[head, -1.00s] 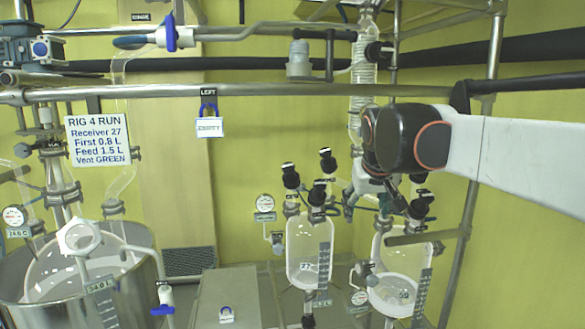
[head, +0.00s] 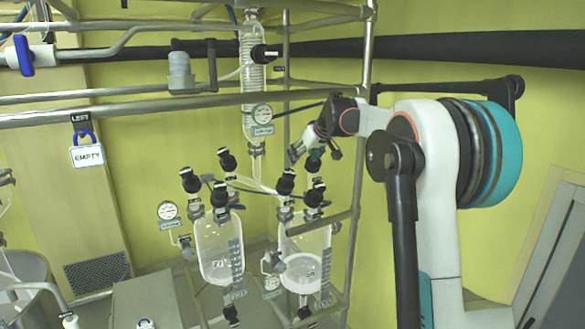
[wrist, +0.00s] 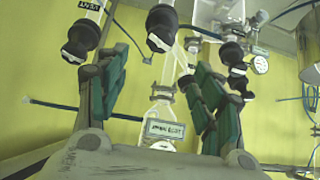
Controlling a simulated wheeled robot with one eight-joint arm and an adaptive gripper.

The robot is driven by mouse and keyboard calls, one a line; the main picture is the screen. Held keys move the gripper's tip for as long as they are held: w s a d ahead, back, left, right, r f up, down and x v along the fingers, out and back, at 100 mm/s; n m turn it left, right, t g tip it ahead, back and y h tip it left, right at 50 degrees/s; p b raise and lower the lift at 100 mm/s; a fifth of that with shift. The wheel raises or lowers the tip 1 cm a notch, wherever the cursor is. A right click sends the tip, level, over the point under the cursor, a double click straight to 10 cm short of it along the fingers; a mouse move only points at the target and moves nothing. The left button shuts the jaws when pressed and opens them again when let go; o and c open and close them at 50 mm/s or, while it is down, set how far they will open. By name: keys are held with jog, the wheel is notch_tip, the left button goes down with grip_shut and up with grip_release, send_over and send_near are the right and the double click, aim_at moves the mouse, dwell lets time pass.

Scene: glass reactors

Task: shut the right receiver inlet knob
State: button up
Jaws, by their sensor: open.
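The right receiver (head: 304,268) is a clear glass vessel in the middle of the head view. Black knobs stand above it, one at its upper left (head: 285,182) and others at its upper right (head: 314,196); I cannot tell which is the inlet knob. My gripper (head: 314,156) is above these knobs, apart from the upper-left one. In the wrist view, my gripper (wrist: 155,78) has its teal-padded fingers spread with nothing held between them. Black knobs show beyond the fingers, at the left (wrist: 82,40), top middle (wrist: 162,25) and right (wrist: 232,54).
The left receiver (head: 216,252), with its own black knobs (head: 219,193), stands close by. A metal frame post (head: 356,190) rises right of the right receiver. A glass coil column (head: 252,85) hangs behind. A horizontal rail (head: 150,108) crosses in front at upper left.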

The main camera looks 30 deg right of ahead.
aim_at(290, 172)
jog(key=p+x, duration=0.1)
jog(key=x, duration=1.3)
jog(key=shift+p, duration=0.3)
jog(key=shift+r, duration=0.1)
jog(key=c, duration=1.1)
